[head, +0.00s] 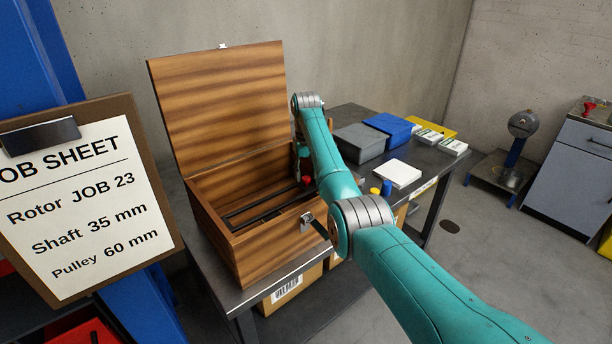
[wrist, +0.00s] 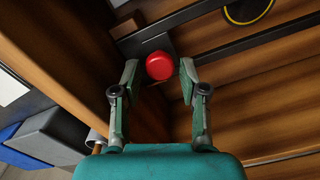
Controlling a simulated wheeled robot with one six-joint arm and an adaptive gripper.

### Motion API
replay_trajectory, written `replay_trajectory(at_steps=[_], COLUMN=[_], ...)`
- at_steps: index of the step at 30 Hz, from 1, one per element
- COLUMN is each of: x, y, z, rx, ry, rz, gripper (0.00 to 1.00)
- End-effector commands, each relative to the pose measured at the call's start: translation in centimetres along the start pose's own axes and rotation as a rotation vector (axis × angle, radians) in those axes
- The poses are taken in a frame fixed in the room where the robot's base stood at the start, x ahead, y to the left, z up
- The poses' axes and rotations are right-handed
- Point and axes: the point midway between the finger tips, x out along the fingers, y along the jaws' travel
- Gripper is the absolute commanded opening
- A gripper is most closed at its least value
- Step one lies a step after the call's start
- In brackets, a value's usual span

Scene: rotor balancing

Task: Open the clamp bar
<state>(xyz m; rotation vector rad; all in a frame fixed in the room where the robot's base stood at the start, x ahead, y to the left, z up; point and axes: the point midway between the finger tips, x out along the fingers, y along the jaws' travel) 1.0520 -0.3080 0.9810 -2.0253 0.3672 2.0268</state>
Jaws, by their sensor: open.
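A wooden box (head: 215,238) stands on the dark bench with its lid (head: 220,105) raised. Dark bars (head: 262,205) run along its inside and also show in the wrist view (wrist: 240,45). I take one for the clamp bar, but cannot tell which. A red knob (head: 307,180) sits at the right end of the bars. In the wrist view the red knob (wrist: 159,65) lies between the tips of my gripper (wrist: 158,77). The fingers are open, one on either side, with visible gaps to the knob. In the head view my arm partly hides the gripper (head: 302,158).
The box's wooden wall (wrist: 70,60) is close to the left finger. A yellow-edged black disc (wrist: 248,8) shows at the top of the wrist view. Grey (head: 359,143) and blue (head: 388,128) boxes stand on the bench beyond my arm. A job sheet (head: 85,205) is at left.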

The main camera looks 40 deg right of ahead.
Motion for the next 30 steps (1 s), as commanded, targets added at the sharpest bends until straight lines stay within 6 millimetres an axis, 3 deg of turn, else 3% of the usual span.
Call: replay_trajectory(at_steps=[12,18,30], x=[0.89,0.87,0.10], y=[-0.01,0.00,-0.17], z=[0.00,0.00,-0.56], rx=[0.000,0.000,-0.001], ry=[0.001,0.001,0.018], rz=[0.000,0.000,0.039], gripper=[0.43,0.00,0.00])
